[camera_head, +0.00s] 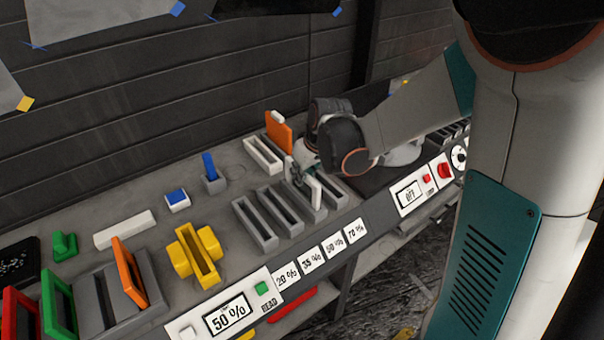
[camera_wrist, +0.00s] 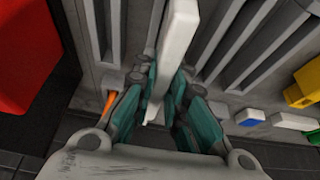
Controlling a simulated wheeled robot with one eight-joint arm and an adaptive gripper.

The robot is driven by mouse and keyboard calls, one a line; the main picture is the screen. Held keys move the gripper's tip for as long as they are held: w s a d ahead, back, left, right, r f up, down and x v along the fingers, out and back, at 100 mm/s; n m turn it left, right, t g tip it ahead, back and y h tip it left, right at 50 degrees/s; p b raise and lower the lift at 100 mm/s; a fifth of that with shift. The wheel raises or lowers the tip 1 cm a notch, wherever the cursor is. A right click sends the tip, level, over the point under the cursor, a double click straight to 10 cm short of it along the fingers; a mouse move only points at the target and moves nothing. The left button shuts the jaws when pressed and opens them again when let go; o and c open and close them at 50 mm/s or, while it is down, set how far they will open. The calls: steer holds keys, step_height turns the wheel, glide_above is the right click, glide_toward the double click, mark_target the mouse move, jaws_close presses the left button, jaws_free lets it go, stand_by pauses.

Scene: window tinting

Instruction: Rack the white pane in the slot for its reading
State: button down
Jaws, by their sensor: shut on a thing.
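The white pane (camera_head: 316,192) is upright in my gripper (camera_head: 297,172), at the third grey slot from the left, in line with the 50 % label (camera_head: 334,244). In the wrist view my gripper (camera_wrist: 160,100) is shut on the pane (camera_wrist: 178,50), with teal fingers on both sides. I cannot tell how deep the pane sits in the slot. The meter (camera_head: 226,317) at the front left reads 50 %. The two grey slots (camera_head: 256,226) to the left, in line with 20 % and 35 %, look empty.
A yellow holder (camera_head: 193,256) stands left of the grey slots. An orange pane (camera_head: 279,132) stands by a white holder (camera_head: 263,155) behind them. Another orange pane (camera_head: 129,272) and red and green panes stand at the left. A control panel (camera_head: 410,195) reads OFF at the right.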

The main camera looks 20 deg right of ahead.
steer(key=shift+f, duration=0.15)
steer(key=c, duration=1.6)
jaws_free()
